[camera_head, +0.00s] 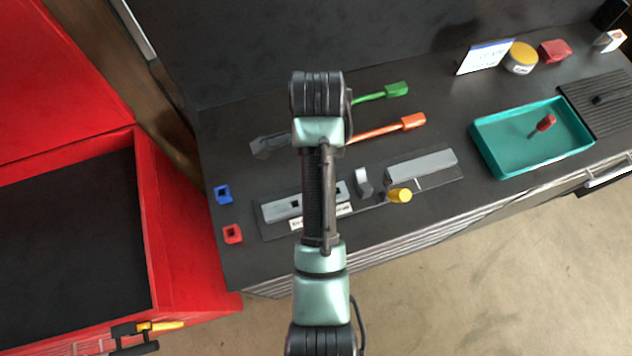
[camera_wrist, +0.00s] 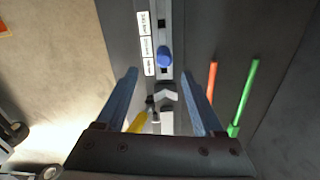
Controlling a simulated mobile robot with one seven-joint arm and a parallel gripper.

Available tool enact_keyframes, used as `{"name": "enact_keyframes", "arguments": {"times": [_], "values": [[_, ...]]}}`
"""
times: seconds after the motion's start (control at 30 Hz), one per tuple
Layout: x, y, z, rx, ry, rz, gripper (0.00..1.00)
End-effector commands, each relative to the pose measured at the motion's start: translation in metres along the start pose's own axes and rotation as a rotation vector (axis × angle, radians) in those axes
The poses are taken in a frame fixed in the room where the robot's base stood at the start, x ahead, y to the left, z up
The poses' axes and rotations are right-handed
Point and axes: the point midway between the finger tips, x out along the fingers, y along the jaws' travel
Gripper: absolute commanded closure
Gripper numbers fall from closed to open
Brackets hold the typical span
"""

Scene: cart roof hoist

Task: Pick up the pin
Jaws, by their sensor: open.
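Several pin-like parts show, and I cannot tell for sure which is the pin. A blue round-topped piece (camera_wrist: 165,56) stands at the grey slotted bar (camera_wrist: 164,20); my arm hides it in the head view. A yellow-headed piece (camera_head: 398,195) sits by the front block of the fixture, and it also shows in the wrist view (camera_wrist: 137,122). A red-headed piece with a dark stem (camera_head: 545,123) lies in the teal tray (camera_head: 492,160). My gripper (camera_wrist: 159,74) is open and empty above the fixture, with the blue piece just beyond its fingertips; the head view hides it.
Green (camera_head: 397,90) and orange (camera_head: 412,122) handled tools lie behind the fixture. Blue (camera_head: 223,194) and red (camera_head: 232,233) square pieces lie at the bench's left end. A red cart (camera_head: 180,255) stands left. A sign (camera_head: 486,57) and yellow tub (camera_head: 520,57) stand back right.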

Motion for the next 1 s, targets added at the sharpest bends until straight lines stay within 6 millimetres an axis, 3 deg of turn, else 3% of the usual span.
{"name": "enact_keyframes", "arguments": {"times": [0.03,0.23,1.0], "values": [[0.013,0.000,0.000,0.000,0.000,-0.001,0.31],[0.041,-0.001,0.000,0.000,0.000,-0.003,0.31],[0.115,-0.003,0.002,-0.001,0.000,-0.004,0.31]]}}
